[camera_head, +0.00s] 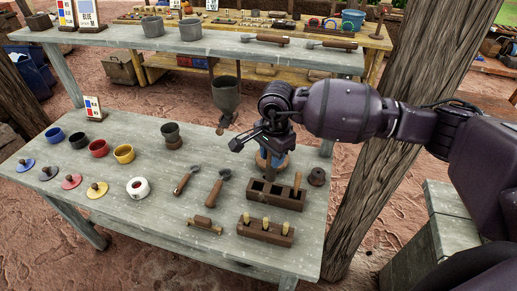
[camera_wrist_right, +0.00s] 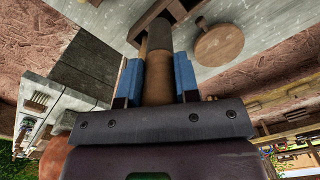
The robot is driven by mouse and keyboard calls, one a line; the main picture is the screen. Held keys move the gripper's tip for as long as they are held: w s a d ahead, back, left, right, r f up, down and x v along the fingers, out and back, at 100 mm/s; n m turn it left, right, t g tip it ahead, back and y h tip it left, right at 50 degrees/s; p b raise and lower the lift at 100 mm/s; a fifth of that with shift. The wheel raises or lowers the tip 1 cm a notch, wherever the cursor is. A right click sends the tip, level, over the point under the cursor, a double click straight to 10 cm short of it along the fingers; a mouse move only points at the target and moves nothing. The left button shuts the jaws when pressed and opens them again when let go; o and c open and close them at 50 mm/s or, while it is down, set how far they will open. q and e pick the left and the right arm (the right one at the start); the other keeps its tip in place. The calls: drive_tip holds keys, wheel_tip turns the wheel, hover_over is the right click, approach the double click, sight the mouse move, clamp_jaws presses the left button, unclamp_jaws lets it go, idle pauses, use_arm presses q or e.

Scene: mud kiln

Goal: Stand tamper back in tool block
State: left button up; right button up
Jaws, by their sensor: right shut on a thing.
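My right gripper (camera_head: 273,158) is shut on the tamper, above the far left end of the tool block. In the right wrist view the tamper (camera_wrist_right: 158,75) is a brown cylinder with a dark grey section, held between the blue fingers (camera_wrist_right: 157,82). The tool block (camera_head: 262,199) is a dark wooden block with open compartments, and a wooden piece stands up at its right end. The block's edge also shows beyond the tamper in the right wrist view (camera_wrist_right: 147,19). I cannot tell whether the tamper's far end is inside a compartment. My left gripper is not in view.
A second block (camera_head: 265,232) with several yellow-topped pieces stands in front. A round brown knobbed piece (camera_head: 317,177) lies right of the tool block. Cups and lids fill the table's left. A wooden post (camera_head: 385,150) stands at right.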

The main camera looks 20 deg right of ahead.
use_arm(q)
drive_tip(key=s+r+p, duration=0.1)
drive_tip(key=p, duration=0.1)
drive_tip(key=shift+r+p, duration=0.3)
drive_tip(key=shift+p, duration=0.1)
use_arm(e)
drive_tip(key=w+a+f+m, duration=0.2)
drive_tip(key=w+m, duration=0.3)
drive_tip(key=m, duration=1.5)
drive_tip(key=shift+w+f, duration=0.15)
drive_tip(key=shift+f, duration=0.4)
drive_tip(key=shift+a+f, duration=0.1)
drive_tip(key=shift+f, duration=0.05)
use_arm(q)
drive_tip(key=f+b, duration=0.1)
drive_tip(key=b, duration=0.1)
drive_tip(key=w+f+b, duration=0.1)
drive_tip(key=b, duration=0.1)
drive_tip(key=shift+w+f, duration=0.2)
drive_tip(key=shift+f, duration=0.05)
use_arm(e)
wheel_tip(320, 180, down, 7)
drive_tip(key=shift+r, duration=0.2)
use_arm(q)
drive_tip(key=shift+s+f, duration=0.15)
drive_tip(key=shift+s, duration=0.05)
